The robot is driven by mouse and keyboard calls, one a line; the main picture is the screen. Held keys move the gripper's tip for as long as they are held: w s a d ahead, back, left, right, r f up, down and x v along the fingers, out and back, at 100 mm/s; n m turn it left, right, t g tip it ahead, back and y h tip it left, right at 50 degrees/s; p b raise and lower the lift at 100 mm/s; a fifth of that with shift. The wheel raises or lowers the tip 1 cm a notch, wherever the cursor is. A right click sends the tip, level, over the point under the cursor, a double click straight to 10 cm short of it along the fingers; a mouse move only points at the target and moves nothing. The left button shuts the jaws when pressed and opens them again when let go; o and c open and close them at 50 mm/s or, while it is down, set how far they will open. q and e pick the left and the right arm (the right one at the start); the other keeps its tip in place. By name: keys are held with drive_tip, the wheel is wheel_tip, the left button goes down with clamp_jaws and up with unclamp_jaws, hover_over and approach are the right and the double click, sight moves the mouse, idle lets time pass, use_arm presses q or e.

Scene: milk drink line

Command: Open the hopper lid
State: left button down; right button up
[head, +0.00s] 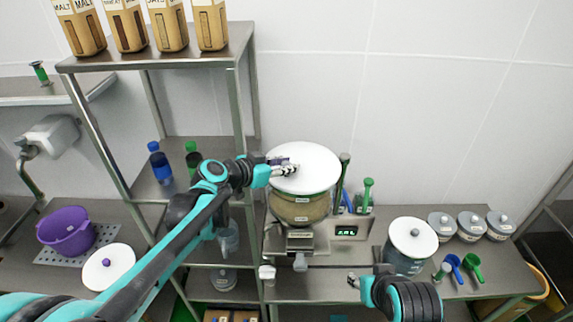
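The hopper (299,209) stands on a metal machine on the bench, filled with tan material behind a clear wall. Its round white lid (318,166) lies over the top. My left gripper (288,169) is at the left part of the lid, over its middle-left area. The lid's knob is not visible and may be hidden by the fingers; whether they are closed on it is too small to tell. My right gripper (354,281) is low at the bench's front edge, away from the hopper, its fingers small and unclear.
A clear jar with a white lid (413,237) stands right of the hopper, near small lidded canisters (471,224) and scoops (455,262). A metal shelf (160,57) with malt containers rises at left. A purple bucket (66,230) sits on the left bench.

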use_arm(q)
drive_tip(key=shift+w+a+m+g+h+b, duration=0.3)
drive_tip(key=shift+w+m+g+b, duration=0.1)
drive_tip(key=shift+w, duration=0.25)
drive_tip(key=shift+w+a+m+g+h+b, duration=0.2)
drive_tip(key=shift+w+m+g+h+b, duration=0.15)
drive_tip(key=shift+w, duration=0.25)
drive_tip(key=c, duration=1.2)
unclamp_jaws()
drive_tip(key=shift+s, duration=0.1)
drive_tip(key=v, duration=1.2)
drive_tip(key=shift+d+r, duration=0.1)
